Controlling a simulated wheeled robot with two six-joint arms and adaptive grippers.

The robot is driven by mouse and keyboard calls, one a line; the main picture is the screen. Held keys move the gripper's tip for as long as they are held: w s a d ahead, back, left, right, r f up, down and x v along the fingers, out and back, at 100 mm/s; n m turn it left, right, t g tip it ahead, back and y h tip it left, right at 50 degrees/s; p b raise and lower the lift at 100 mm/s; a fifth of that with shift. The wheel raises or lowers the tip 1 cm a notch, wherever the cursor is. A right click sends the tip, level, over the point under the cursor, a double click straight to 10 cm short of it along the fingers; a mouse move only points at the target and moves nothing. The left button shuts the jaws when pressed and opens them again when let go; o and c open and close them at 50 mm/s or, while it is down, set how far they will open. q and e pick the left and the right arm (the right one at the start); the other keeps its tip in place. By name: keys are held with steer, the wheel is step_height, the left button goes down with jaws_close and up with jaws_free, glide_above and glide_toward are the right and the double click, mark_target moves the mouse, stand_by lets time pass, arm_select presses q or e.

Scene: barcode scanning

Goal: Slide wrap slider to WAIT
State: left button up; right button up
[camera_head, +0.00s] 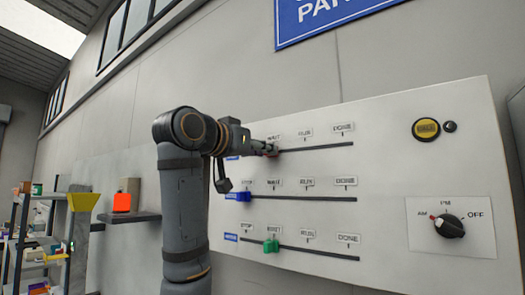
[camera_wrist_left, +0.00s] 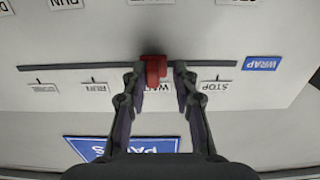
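The red wrap slider (camera_wrist_left: 153,70) sits on the top track of the panel (camera_head: 400,120), at the WAIT mark as far as I can tell. In the left wrist view, which is upside down, the blue WRAP label (camera_wrist_left: 262,63) is at the right, beside STOP (camera_wrist_left: 215,86). My left gripper (camera_wrist_left: 159,72) is open with one finger on each side of the slider. The left finger in that view is very close to it or touching; a small gap shows at the right finger. The fingers partly hide the WAIT label. In the head view my left gripper (camera_head: 268,148) covers most of the slider.
Below are a blue slider (camera_head: 240,196) at STOP and a green slider (camera_head: 271,246) near WAIT. A yellow button (camera_head: 426,129) and a black AM/PM/OFF knob (camera_head: 449,226) are at the panel's right. An orange object (camera_head: 122,203) stands on a wall shelf at left.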

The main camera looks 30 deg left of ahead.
arm_select(q)
steer(key=shift+d, duration=0.15)
steer(key=s, duration=1.2)
steer(key=shift+r, duration=0.1)
arm_select(e)
steer(key=shift+w, duration=0.35)
